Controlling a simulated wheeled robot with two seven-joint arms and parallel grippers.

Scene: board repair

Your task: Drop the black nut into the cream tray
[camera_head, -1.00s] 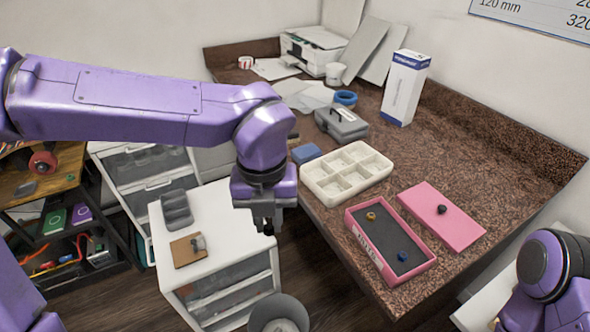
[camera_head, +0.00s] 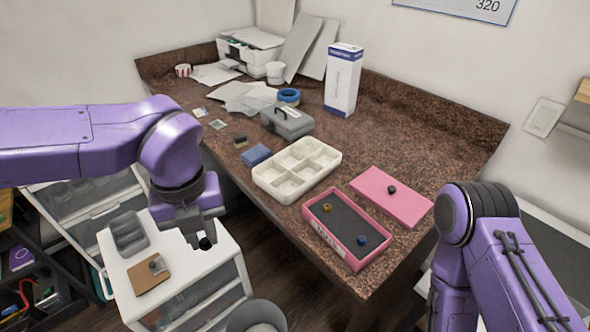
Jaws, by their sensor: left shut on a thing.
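The cream tray (camera_head: 262,186) with several square compartments sits on the brown speckled counter, near its front edge; the compartments look empty. My left gripper (camera_head: 204,243) points down above the white drawer cabinet, left of and below the tray in the picture. It is shut on a small dark thing, which appears to be the black nut (camera_head: 206,243), mostly hidden by the fingers. My right arm shows at the right, but its gripper is not in view.
A pink open box (camera_head: 313,224) holds a yellow and a blue ring-like piece. Beside it lies a pink lid (camera_head: 410,212) with a black knob-like piece (camera_head: 392,189). A blue block (camera_head: 256,154) and grey toolbox (camera_head: 288,122) stand behind the tray.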

